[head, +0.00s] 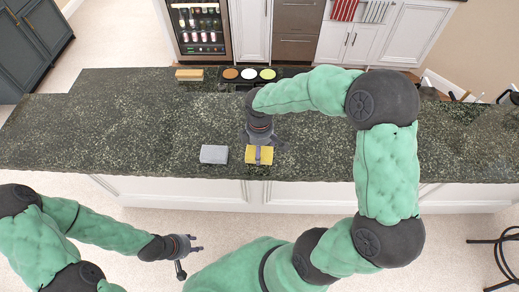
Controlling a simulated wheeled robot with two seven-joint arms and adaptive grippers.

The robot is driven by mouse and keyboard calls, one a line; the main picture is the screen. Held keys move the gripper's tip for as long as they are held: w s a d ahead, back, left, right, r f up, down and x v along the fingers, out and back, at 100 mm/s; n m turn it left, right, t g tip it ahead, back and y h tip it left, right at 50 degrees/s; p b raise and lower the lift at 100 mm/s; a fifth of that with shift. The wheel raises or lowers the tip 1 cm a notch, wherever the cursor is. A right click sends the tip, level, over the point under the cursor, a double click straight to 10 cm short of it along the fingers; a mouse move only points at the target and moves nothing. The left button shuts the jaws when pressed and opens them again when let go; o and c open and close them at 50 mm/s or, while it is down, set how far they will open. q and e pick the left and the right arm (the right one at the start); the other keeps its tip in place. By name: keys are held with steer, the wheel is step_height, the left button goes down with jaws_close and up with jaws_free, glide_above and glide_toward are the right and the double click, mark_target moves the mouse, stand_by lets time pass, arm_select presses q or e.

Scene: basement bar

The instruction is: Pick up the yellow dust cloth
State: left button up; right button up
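The yellow dust cloth (267,157) is a small folded block near the front edge of the dark stone counter. My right gripper (258,152) points down right over it and covers part of it. From above I cannot tell whether its fingers are open or shut, or whether they touch the cloth. My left gripper (190,256) is empty, with its fingers apart, low in front of the counter and well away from the cloth.
A grey block (214,154) lies on the counter (120,130) just left of the yellow cloth. A wooden-topped brush (189,74) and a dark tray with three round pieces (248,73) are at the back edge. The counter's left part is clear.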

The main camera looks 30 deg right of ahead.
steer(key=shift+r, duration=0.5)
steer(key=s+a+r, duration=0.2)
steer(key=s+r, duration=0.9)
steer(key=s, duration=0.3)
steer(key=shift+r, duration=0.25)
